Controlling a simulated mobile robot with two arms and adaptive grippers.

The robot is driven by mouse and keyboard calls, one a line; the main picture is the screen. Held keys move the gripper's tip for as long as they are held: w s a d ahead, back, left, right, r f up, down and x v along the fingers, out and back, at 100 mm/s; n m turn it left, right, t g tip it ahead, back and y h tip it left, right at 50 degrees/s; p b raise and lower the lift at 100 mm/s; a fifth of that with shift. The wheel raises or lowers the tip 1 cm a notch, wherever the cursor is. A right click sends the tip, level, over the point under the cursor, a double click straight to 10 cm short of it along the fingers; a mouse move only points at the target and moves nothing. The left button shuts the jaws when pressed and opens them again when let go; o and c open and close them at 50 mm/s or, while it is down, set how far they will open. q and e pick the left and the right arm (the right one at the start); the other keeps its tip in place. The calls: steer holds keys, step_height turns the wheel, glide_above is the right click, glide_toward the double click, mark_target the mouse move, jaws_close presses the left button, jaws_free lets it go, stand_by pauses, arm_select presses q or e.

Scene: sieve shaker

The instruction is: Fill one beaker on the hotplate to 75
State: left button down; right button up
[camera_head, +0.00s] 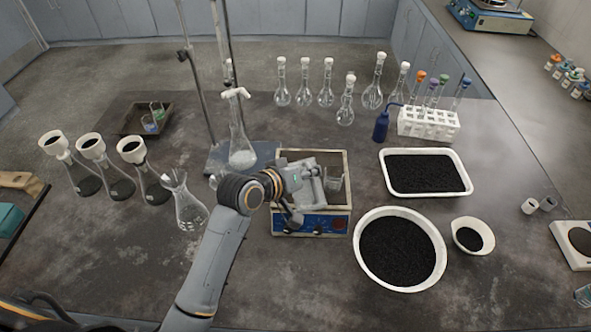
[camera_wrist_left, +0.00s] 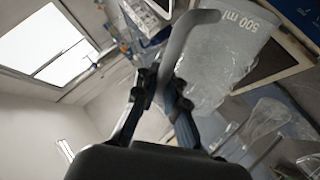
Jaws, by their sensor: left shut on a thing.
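The hotplate (camera_head: 311,224), a box with a blue front, stands at the middle of the bench. A clear beaker (camera_head: 333,179) stands on its top. My left gripper (camera_head: 292,200) is over the hotplate's left side, shut on the handle of a clear jug (camera_head: 309,185), which is tilted beside the beaker. In the left wrist view my left gripper's fingers (camera_wrist_left: 165,90) close on the grey handle, and the jug (camera_wrist_left: 222,55) reads "500 ml". Clear beakers (camera_wrist_left: 268,122) show near the jug there. The jug's contents and the beaker's level cannot be made out. My right gripper is not in view.
Left of the hotplate are an open flask (camera_head: 190,208) and a clamp stand with a flask (camera_head: 240,145). On the right are a black-filled tray (camera_head: 385,162), a large bowl (camera_head: 358,245) and a small bowl (camera_head: 473,250). Flasks and a tube rack (camera_head: 428,125) stand behind. The front bench is clear.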

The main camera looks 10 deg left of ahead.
arm_select(q)
steer(key=shift+w+r, duration=0.2)
stand_by(0.6)
steer(key=shift+w+a+r+n+g+p, duration=0.2)
steer(key=shift+r+n+g+p, duration=0.1)
steer(key=shift+g+p, duration=0.15)
stand_by(0.9)
steer(key=shift+w+a+r, duration=0.1)
steer(key=shift+w+r, duration=0.05)
stand_by(2.7)
